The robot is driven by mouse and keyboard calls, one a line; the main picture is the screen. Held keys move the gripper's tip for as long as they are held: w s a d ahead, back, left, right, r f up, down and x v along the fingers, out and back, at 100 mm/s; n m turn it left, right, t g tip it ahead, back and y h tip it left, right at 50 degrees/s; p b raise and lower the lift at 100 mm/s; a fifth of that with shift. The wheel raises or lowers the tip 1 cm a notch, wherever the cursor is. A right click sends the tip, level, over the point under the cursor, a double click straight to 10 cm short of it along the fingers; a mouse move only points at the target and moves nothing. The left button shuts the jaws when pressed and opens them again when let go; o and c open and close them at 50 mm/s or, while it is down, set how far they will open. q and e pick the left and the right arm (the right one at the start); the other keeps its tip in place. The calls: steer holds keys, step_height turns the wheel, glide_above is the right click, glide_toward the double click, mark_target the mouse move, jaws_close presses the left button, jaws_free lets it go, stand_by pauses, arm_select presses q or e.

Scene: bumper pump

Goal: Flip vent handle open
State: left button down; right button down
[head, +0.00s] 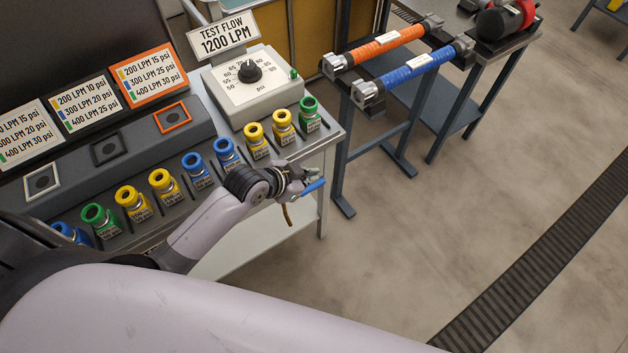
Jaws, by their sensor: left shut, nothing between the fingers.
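A small blue handle (314,188) shows at the front right edge of the bench, slanting out over the floor; I take it as the vent handle. What it is mounted on is hidden behind my gripper. My left gripper (306,175) is shut and empty right beside the handle, just above and left of it. I cannot tell whether the fingers touch it. My right gripper is not in view.
The bench carries a row of colored fittings, yellow ones (255,134) near my wrist, and a gauge box (252,85) behind. A rack with orange (388,43) and blue (412,68) hoses stands right. The floor (440,230) ahead is clear.

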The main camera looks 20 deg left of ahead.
mark_target(324, 180)
arm_select(q)
steer(key=shift+w+d+f, duration=0.1)
steer(key=shift+w+f, duration=0.3)
steer(key=shift+f, duration=0.6)
steer(key=shift+w+d+f, duration=0.1)
steer(key=shift+w+f, duration=0.35)
steer(key=shift+f, duration=0.6)
steer(key=shift+w+f, duration=0.4)
steer(key=shift+f, duration=0.6)
